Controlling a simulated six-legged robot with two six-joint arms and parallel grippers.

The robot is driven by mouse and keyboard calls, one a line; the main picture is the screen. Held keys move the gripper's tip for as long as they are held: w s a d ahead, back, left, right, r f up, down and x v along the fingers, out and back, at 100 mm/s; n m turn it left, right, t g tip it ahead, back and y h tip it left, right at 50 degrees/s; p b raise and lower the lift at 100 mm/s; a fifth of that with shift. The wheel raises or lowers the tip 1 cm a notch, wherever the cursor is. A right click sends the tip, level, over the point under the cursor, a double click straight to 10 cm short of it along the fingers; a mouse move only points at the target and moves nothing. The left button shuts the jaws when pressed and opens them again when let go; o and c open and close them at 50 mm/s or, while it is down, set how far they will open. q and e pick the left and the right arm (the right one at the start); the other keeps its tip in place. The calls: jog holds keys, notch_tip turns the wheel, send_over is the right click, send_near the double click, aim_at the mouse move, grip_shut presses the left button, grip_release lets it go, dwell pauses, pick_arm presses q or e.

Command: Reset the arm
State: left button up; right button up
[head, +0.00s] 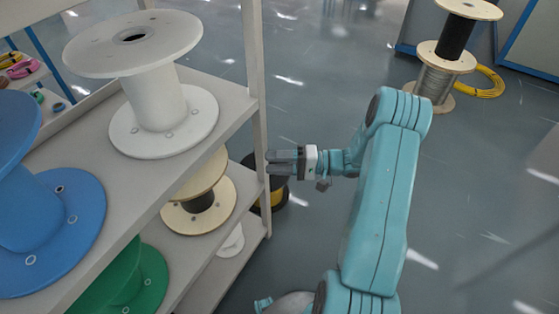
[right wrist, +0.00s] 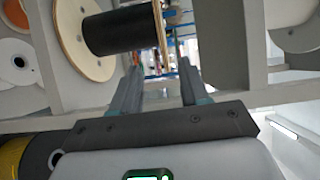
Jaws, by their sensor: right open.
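My right arm reaches up and then left in the head view. Its gripper (head: 273,161) points left, with its tips close to the front upright of the shelf (head: 254,70). In the right wrist view the two fingers (right wrist: 157,82) stand apart with nothing held between them. A spool with wooden flanges and a black winding (right wrist: 122,32) shows beyond the fingertips. I cannot tell whether the fingertips touch the upright. My left gripper is not in view.
The shelf holds a white spool (head: 155,85), a blue spool (head: 60,225), a green spool (head: 145,280) and a wooden spool (head: 205,205). A dark spool (head: 272,190) stands behind my gripper. Stacked spools (head: 445,62) and a yellow coil (head: 488,84) are at upper right. Floor at right is clear.

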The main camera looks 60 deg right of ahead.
jog(key=shift+s+d, duration=0.3)
jog(key=shift+s, duration=0.15)
jog(key=shift+a, duration=0.1)
jog(key=s+a+f+n+g+h, duration=0.4)
jog(key=a+f+g, duration=0.4)
jog(key=a+f, duration=0.45)
jog(key=s+a+f+n+g+h, duration=0.1)
jog(key=s+a+f+n+g, duration=0.3)
jog(key=a+f+g, duration=0.85)
jog(key=a+r+t+p, duration=0.3)
jog(key=a+r+p, duration=0.1)
jog(key=r+p, duration=0.7)
jog(key=a+r+n+t+h+p, duration=0.1)
jog(key=a+r+t+p, duration=0.2)
jog(key=r+p, duration=0.7)
notch_tip(320, 180, up, 5)
jog(key=shift+a+f+p, duration=0.1)
jog(key=shift+a+p, duration=0.25)
jog(key=shift+a, duration=0.05)
